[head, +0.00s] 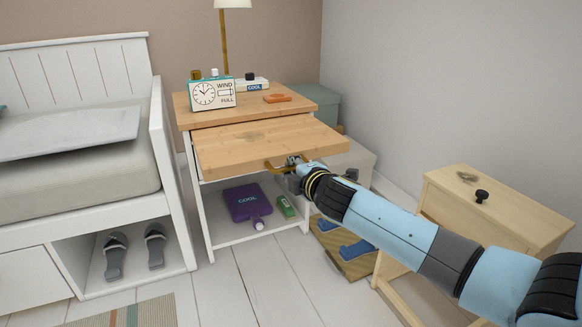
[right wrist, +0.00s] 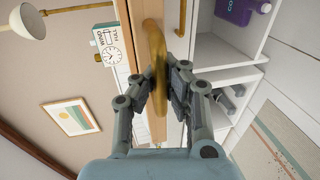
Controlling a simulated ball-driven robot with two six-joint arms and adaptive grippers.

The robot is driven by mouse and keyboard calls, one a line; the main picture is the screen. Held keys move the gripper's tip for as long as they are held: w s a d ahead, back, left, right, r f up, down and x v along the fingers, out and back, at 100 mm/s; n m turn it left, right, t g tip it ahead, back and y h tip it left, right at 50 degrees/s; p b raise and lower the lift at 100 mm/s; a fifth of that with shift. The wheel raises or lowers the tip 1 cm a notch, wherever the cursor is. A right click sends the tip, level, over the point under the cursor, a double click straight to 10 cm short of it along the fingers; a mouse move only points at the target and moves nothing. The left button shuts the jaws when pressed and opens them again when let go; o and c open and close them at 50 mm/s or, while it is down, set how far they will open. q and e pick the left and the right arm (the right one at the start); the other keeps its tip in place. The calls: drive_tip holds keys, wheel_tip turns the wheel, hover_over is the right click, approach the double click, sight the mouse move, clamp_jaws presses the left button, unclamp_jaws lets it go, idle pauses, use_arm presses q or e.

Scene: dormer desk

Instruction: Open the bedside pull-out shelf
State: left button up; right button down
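The bedside pull-out shelf (head: 250,146) is a light wooden board sticking well out from under the bedside table's top (head: 240,107). A curved brass handle (head: 277,168) sits on its front edge; in the right wrist view the handle (right wrist: 155,45) runs between my fingers. My right gripper (head: 296,165) is at the handle, and in the right wrist view its two finger pads (right wrist: 165,88) close on the bar from both sides. The far side of the grip is hidden. My left gripper is in neither view.
A WIND FULL clock box (head: 212,94) and small items stand on the table top. A wooden cabinet (head: 490,215) stands right, near my arm. The bed (head: 80,160) is left.

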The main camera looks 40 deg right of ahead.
drive_tip(key=c, duration=1.7)
unclamp_jaws()
drive_tip(key=o, duration=0.4)
drive_tip(key=shift+c, duration=0.2)
drive_tip(key=v, duration=0.6)
drive_tip(key=shift+s+a+r, duration=0.1)
drive_tip(key=shift+s+a, duration=0.05)
drive_tip(key=shift+s, duration=0.1)
drive_tip(key=shift+s+a, duration=0.25)
drive_tip(key=shift+s, duration=0.25)
